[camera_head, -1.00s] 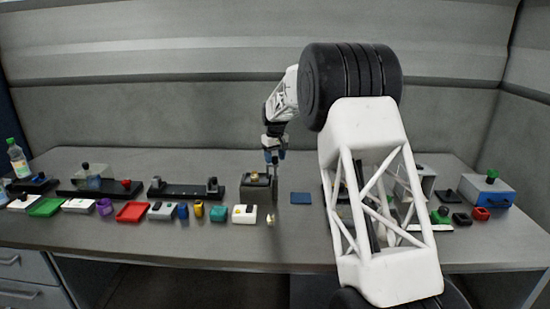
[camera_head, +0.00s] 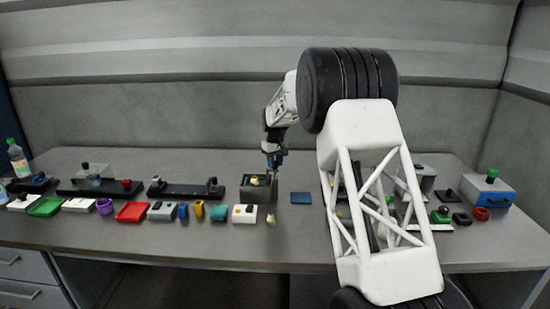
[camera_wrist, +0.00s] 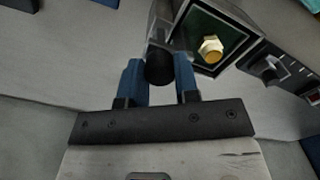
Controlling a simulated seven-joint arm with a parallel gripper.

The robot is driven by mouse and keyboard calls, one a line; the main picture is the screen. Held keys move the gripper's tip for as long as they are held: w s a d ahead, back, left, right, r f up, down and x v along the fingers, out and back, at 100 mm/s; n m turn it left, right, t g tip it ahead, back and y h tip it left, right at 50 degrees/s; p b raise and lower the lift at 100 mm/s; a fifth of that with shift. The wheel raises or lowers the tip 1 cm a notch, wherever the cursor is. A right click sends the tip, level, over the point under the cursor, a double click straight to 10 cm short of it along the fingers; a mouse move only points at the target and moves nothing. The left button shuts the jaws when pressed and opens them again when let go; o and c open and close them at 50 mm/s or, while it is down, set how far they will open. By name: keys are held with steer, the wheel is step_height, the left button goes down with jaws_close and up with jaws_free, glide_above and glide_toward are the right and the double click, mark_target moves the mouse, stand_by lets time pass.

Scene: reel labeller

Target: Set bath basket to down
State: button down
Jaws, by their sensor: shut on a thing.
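The bath (camera_head: 258,195) is a grey open-topped box near the middle of the table, with a dark green inside. A brass-coloured hex nut (camera_head: 256,181) shows in it; the nut also shows in the wrist view (camera_wrist: 210,48). The basket itself is hard to make out under the nut. My gripper (camera_head: 274,167) is at the bath's right back side. In the wrist view, its blue fingers (camera_wrist: 159,72) are shut on a black round knob (camera_wrist: 159,62) beside the bath wall. The lower end of the knob's post is hidden.
A blue flat pad (camera_head: 301,198) lies right of the bath. A white block (camera_head: 244,214) and a small pale part (camera_head: 271,220) lie in front. A black rail fixture (camera_head: 186,190) stands left. My own arm covers much of the right side.

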mark_target(275, 170)
step_height(275, 170, down, 4)
steer(key=shift+f, duration=0.2)
steer(key=c, duration=0.9)
jaws_free()
steer(key=shift+o, duration=0.3)
steer(key=shift+r, duration=0.1)
steer(key=shift+r, duration=3.85)
